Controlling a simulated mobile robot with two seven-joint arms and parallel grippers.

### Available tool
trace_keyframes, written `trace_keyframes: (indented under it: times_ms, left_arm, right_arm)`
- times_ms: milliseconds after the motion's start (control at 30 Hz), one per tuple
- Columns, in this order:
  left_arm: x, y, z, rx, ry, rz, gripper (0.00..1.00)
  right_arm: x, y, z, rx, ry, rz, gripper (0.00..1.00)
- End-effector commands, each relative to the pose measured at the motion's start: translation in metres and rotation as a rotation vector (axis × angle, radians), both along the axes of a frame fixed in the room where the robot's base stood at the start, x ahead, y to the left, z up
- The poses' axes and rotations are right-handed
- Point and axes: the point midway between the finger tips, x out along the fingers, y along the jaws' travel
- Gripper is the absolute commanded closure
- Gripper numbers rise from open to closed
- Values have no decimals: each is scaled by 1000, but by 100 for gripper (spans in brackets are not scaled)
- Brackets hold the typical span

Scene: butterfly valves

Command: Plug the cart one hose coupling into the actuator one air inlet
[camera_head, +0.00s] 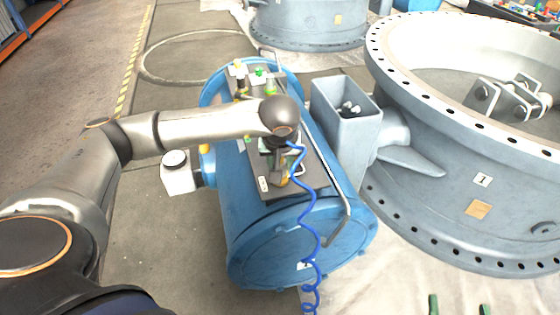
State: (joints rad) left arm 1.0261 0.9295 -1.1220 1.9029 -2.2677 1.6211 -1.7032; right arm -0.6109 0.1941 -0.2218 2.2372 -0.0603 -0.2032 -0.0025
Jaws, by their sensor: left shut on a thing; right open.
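A large blue cylinder (262,238), apparently the actuator, lies in the middle with a dark plate (312,178) on top. My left gripper (281,180) points down over the near part of this plate, shut on a small piece, seemingly the hose coupling, mostly hidden by the wrist. A blue coiled hose (308,215) runs from beside that wrist down to the bottom edge. I cannot make out the air inlet or whether the coupling touches it. My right gripper (459,305) shows only two green fingertips, apart and empty, at the bottom edge.
A grey open box (345,112) and a big flanged valve body (440,140) labelled 1 stand to the right. Fittings with green and yellow caps (258,80) rise at the plate's far end. A white gauge unit (178,174) juts out left.

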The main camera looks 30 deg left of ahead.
Motion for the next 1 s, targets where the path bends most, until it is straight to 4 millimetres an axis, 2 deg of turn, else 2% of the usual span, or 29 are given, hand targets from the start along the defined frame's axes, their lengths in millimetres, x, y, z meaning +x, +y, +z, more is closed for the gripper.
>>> trace_keyframes:
  times_ms: [233, 267, 300, 567, 733, 1000]
  left_arm:
    - [-1, 0, -3, 0, 4, 0, 100]
    - [-1, 0, -3, 0, 4, 0, 61]
    - [-1, 0, -3, 0, 4, 0, 56]
    - [-1, 0, -2, 1, 3, 0, 27]
    - [-1, 0, -2, 0, 2, -1, 27]
    - [-1, 0, -2, 0, 4, 0, 0]
  right_arm:
    - [0, 0, -1, 0, 0, 0, 4]
    - [0, 0, -1, 0, 0, 0, 4]
    - [0, 0, -1, 0, 0, 0, 4]
    - [0, 0, -1, 0, 0, 0, 4]
    - [0, 0, -1, 0, 0, 0, 4]
    - [0, 0, -1, 0, 0, 0, 4]
